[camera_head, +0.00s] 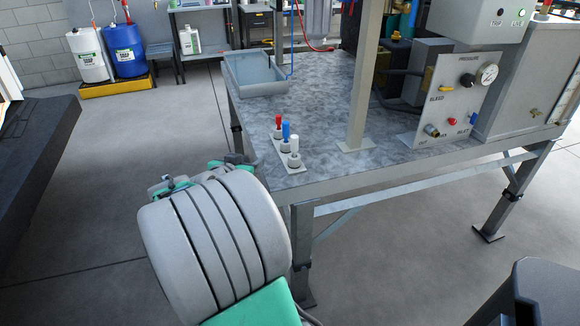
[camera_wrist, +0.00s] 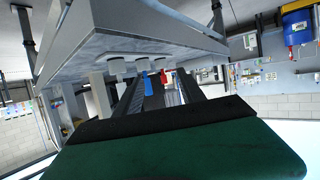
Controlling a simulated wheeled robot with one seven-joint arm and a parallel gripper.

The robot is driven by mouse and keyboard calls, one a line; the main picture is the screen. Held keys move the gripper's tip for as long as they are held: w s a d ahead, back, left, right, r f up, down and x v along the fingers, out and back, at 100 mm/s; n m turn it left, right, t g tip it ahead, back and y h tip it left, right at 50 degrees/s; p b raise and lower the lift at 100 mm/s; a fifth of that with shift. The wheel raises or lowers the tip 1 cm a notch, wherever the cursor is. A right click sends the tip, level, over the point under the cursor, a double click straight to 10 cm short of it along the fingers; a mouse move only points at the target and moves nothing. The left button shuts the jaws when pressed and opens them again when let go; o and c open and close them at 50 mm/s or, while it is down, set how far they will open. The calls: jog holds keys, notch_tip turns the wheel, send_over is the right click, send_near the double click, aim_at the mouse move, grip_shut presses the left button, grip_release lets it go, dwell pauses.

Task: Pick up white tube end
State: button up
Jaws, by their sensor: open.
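The white tube end (camera_head: 295,144) stands upright in the nearest holder of a small rack on the workbench. A blue tube end (camera_head: 286,131) and a red tube end (camera_head: 278,121) stand behind it in the same row. My gripper (camera_head: 238,160) is at the bench's left edge, left of the rack, partly hidden by my arm. In the inverted wrist view, the white tube end (camera_wrist: 100,95) is left of my open gripper (camera_wrist: 160,88). The blue (camera_wrist: 147,82) and red (camera_wrist: 167,76) tube ends appear between its dark fingers. It touches no tube that I can see.
The workbench (camera_head: 325,100) carries a grey tray (camera_head: 254,75) at back left. A metal post (camera_head: 361,90) rises right of the rack, with a pressure panel (camera_head: 458,95) beyond it. Bare bench top lies around the rack.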

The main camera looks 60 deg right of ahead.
aim_at(292, 142)
jog(key=s+d+g+h, duration=0.1)
jog(key=s+d, duration=0.1)
jog(key=d, duration=0.1)
jog(key=s+d+r+m+h+b, duration=0.1)
jog(key=s+d+h, duration=0.1)
jog(key=s+d, duration=0.1)
jog(key=s+d+r+m+g+h, duration=0.1)
jog(key=s+d, duration=0.1)
jog(key=d, duration=0.1)
jog(key=shift+s+g+h, duration=0.2)
jog(key=shift+g+h, duration=0.1)
jog(key=d, duration=0.6)
jog(key=shift+s+d, duration=0.15)
jog(key=shift+s, duration=0.15)
jog(key=shift+w+d, duration=0.1)
jog(key=shift+d, duration=0.25)
jog(key=shift+c, duration=0.6)
grip_shut()
